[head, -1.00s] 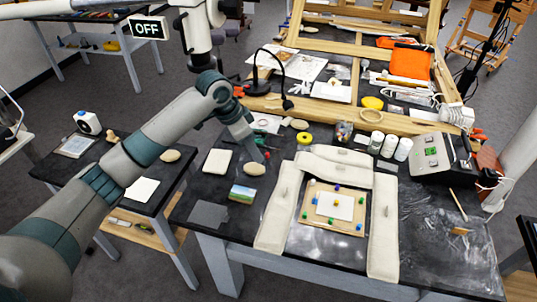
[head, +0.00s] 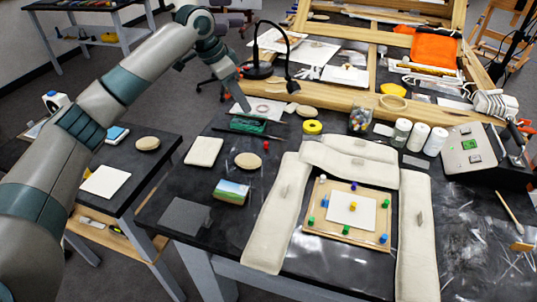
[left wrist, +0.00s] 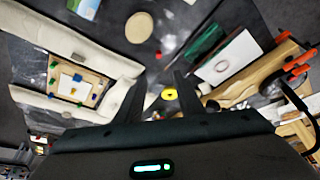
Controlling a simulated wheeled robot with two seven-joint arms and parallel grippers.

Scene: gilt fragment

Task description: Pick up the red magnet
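The red magnet (head: 266,146) is a small red piece on the dark tabletop, just right of a round beige pad. In the left wrist view it shows as a small red spot (left wrist: 158,55), ahead of the fingers. My left gripper (head: 243,104) is above the back part of the table, beyond the magnet and apart from it. In the left wrist view its two dark fingers (left wrist: 158,95) are spread with nothing between them. My right gripper is in no view.
A beige pad (head: 248,160), a green tray (head: 248,124) and a yellow tape roll (head: 312,127) lie around the magnet. A wooden board (head: 313,228) with several coloured magnets sits between cream padded strips (head: 267,226). A black lamp (head: 258,70) stands behind.

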